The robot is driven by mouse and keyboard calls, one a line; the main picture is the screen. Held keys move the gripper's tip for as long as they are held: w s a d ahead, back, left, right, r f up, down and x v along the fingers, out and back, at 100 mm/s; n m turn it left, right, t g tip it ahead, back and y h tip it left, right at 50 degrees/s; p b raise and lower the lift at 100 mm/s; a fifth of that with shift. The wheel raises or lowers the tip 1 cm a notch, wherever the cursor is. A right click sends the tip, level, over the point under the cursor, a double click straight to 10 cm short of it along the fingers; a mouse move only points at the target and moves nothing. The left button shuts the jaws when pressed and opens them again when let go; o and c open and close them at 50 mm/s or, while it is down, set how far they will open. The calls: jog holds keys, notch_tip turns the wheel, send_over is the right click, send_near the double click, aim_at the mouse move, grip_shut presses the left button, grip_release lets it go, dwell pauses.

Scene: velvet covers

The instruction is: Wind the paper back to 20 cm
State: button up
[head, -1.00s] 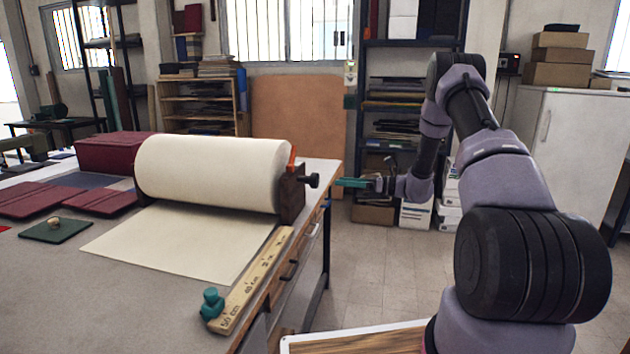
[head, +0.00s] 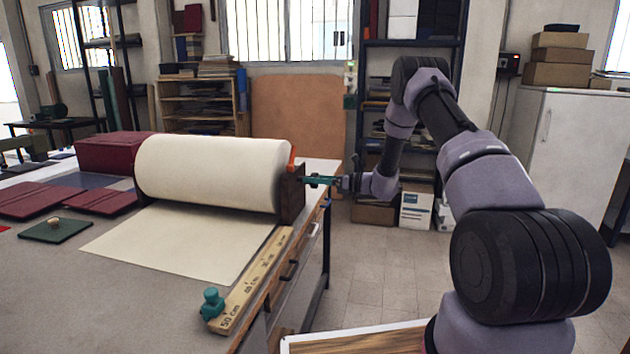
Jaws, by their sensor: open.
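A thick cream paper roll (head: 210,172) lies across the table in a dark wooden stand (head: 292,196). An orange lever (head: 292,158) stands at the roll's right end. My gripper (head: 312,181) is open with teal fingers at the dark knob, which they mostly hide; I cannot tell whether they touch it.
Dark red boards (head: 40,199), a green board with a small knob (head: 55,230) and a dark red box (head: 112,152) lie left on the table. A wood-topped surface with a white edge (head: 350,342) is at the bottom. Floor right of the table is open.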

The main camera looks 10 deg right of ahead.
grip_shut()
jog(key=shift+n, duration=0.4)
jog(key=n, duration=0.3)
jog(key=shift+s+n, duration=0.1)
jog(key=shift+n, duration=0.3)
jog(key=n, duration=0.4)
jog(key=shift+s, duration=0.1)
jog(key=n, duration=0.5)
jog(key=shift+f, duration=0.1)
jog(key=shift+s+f+n, duration=0.1)
jog(key=shift+n, duration=1.8)
jog(key=shift+a, duration=0.1)
